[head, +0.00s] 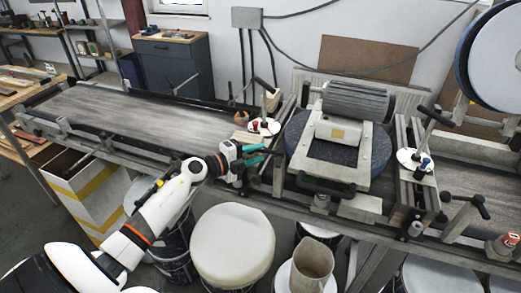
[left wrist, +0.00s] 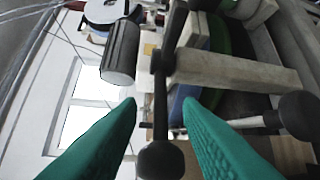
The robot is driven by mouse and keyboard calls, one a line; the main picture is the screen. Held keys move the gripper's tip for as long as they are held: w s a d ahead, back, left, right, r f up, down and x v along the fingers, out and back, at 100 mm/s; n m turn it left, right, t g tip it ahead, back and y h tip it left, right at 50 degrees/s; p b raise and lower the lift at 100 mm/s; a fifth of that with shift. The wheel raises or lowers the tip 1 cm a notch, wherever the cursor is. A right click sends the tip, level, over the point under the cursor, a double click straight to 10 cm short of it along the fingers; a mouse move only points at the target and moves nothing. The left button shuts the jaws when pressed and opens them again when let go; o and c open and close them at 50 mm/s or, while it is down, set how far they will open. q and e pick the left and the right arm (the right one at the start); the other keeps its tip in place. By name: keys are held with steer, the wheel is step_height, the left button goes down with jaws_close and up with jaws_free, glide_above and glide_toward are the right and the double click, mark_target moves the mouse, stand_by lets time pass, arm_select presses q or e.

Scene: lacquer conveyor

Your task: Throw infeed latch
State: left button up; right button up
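My left gripper (head: 262,155) has teal fingers and reaches in at the front edge of the line, just left of the machine. In the left wrist view its fingers (left wrist: 162,104) are open and apart. A black lever, seemingly the infeed latch (left wrist: 160,100), shows between them, with a ball knob (left wrist: 160,161) low in the gap and a hub above. Whether a finger touches the lever I cannot tell. A second black knob (left wrist: 298,114) is at the right. In the head view the gripper and frame make this lever hard to pick out. My right gripper is not in view.
The grey conveyor belt (head: 130,112) lies to the left, bare. The machine with a ribbed grey roller (head: 356,101) stands to the right. White discs with posts (head: 263,127) and black handles (head: 435,115) rise nearby. White-topped drums (head: 232,245) stand below.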

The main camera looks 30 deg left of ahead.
arm_select(q)
steer(key=shift+x, duration=1)
jaws_close()
